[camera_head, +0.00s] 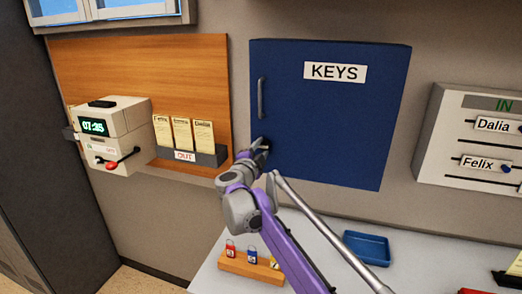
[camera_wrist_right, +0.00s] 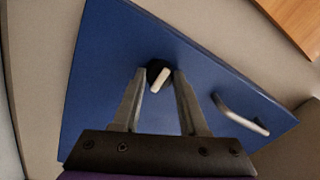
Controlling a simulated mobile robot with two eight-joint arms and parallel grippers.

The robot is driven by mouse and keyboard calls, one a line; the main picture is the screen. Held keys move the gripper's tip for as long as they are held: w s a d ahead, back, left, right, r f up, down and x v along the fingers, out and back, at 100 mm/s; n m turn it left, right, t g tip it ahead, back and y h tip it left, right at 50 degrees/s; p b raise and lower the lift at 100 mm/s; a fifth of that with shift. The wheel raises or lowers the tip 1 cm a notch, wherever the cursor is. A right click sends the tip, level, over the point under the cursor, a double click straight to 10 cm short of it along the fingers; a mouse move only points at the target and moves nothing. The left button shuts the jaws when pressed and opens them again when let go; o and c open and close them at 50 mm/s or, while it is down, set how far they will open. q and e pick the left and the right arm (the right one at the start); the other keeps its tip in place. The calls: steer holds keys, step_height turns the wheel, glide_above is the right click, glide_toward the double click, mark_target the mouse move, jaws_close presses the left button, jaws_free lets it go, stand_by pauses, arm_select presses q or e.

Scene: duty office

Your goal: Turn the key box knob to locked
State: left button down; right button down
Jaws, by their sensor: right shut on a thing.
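The key box (camera_head: 327,120) is a blue wall cabinet with a KEYS label and a shut door; its blue door fills much of the right wrist view (camera_wrist_right: 115,50). Its knob (camera_wrist_right: 159,78) is dark and round with a pale pointer bar, tilted in the right wrist view. My right gripper (camera_wrist_right: 160,80) is shut on the knob, with one finger on each side. In the head view the gripper (camera_head: 262,147) is at the door's lower left and hides the knob. My left gripper is not in view.
A grey door handle (camera_head: 261,98) is just above my right gripper. A time clock (camera_head: 112,135) and card rack (camera_head: 190,150) are at left, an in/out board (camera_head: 470,180) at right. Below, the counter holds a padlock block (camera_head: 248,268) and blue tray (camera_head: 367,247).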

steer(key=shift+n, duration=0.3)
steer(key=shift+c, duration=2.2)
jaws_free()
steer(key=shift+s, duration=0.1)
steer(key=b+v, duration=0.1)
steer(key=v, duration=0.9)
steer(key=shift+s+b, duration=0.35)
steer(key=shift+b, duration=0.05)
steer(key=shift+r, duration=0.1)
